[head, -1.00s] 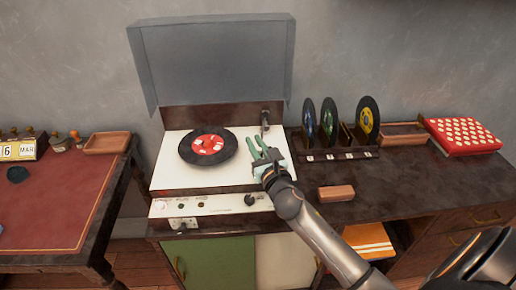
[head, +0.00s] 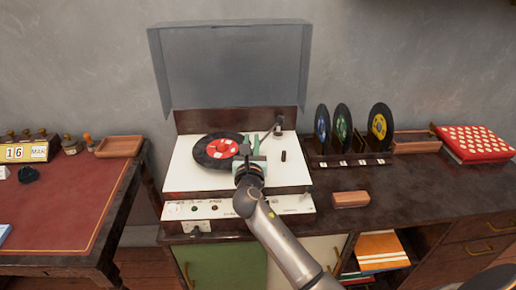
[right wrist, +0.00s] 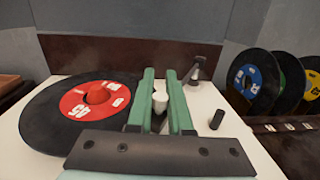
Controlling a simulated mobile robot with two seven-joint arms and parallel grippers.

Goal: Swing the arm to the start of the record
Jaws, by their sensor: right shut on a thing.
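The record player (head: 180,178) has a white deck and an open clear lid. A black record with a red label (head: 221,148) lies on its platter; the record also shows at left in the right wrist view (right wrist: 45,112). The tonearm's pivot (head: 278,125) stands at the deck's back right, and also shows in the right wrist view (right wrist: 196,72). My right gripper (head: 250,143) is over the deck at the record's right edge. Its green fingers (right wrist: 160,75) are shut on the tonearm, whose pale end (right wrist: 160,101) shows between them. My left gripper is out of view.
A small black post (head: 283,156) stands on the deck right of my gripper. Several records in a rack (head: 350,160), a wooden block (head: 350,199) and a red dotted box (head: 475,143) are to the right. A red-topped desk (head: 70,205) is at left.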

